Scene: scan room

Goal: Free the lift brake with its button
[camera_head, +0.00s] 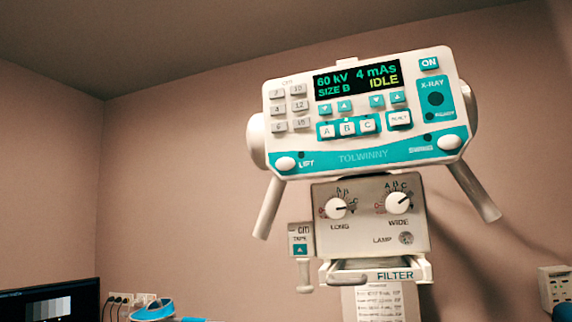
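A white and teal X-ray head panel (362,158) marked TOLWINNY stands at centre right, tilted in the picture. The white oval lift button (285,164) sits at its lower left corner, beside the word LIFT and a small dark lamp (301,155). A similar white button (448,142) sits at the lower right, by the word SWING. The display (356,81) reads 60 kV, 4 mAs, SIZE B, IDLE. My gripper is not in view, and nothing covers the lift button.
Below the panel is a collimator box (370,215) with LONG and WIDE knobs and a FILTER slot. Two slanted handles (269,208) (474,192) flank it. A monitor (50,302) stands at lower left; a wall box (555,287) is at lower right. Bare wall fills the left.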

